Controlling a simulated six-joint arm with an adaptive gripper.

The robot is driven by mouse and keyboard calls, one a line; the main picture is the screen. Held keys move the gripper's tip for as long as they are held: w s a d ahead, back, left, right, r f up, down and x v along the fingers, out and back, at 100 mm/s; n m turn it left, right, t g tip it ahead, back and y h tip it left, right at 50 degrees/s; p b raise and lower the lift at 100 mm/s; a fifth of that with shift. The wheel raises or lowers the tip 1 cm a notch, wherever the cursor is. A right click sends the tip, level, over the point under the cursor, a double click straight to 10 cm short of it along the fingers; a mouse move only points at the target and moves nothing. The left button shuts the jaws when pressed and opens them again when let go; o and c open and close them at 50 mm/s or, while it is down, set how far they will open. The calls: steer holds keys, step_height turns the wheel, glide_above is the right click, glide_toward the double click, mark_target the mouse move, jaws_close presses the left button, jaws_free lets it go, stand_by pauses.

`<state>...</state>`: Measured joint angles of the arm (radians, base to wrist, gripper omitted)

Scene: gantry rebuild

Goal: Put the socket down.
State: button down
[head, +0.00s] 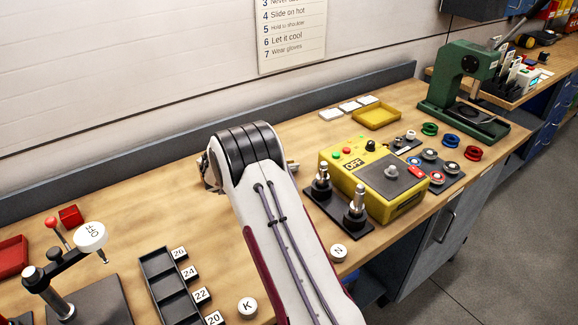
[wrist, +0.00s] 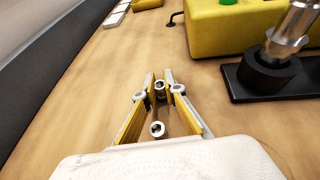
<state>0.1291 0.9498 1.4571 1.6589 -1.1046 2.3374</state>
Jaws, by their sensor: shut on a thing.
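In the wrist view my gripper (wrist: 160,78) has its yellow-lined fingers closed in on a small metal socket (wrist: 160,90) near the fingertips. Its open end shows as a dark hole. A second small round metal piece with a dark hole (wrist: 156,130) shows nearer the wrist; I cannot tell whether it is part of my gripper. Bare wooden bench top (wrist: 120,75) shows around the fingers; the height above it is not clear. In the head view my white arm hides most of the gripper and the socket.
A black plate with metal posts (head: 338,212) and a yellow control box (head: 375,180) stand right of my gripper. A dark slotted tray (head: 152,262) with number labels lies front left. A yellow tray (head: 377,116) and white tiles lie behind. Bench left of my arm is partly clear.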

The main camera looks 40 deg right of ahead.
steer(key=shift+f, duration=0.1)
steer(key=c, duration=2.1)
jaws_free()
steer(key=shift+a+r, duration=0.2)
steer(key=v, duration=1.1)
steer(key=shift+a, duration=0.3)
steer(key=shift+r, duration=0.15)
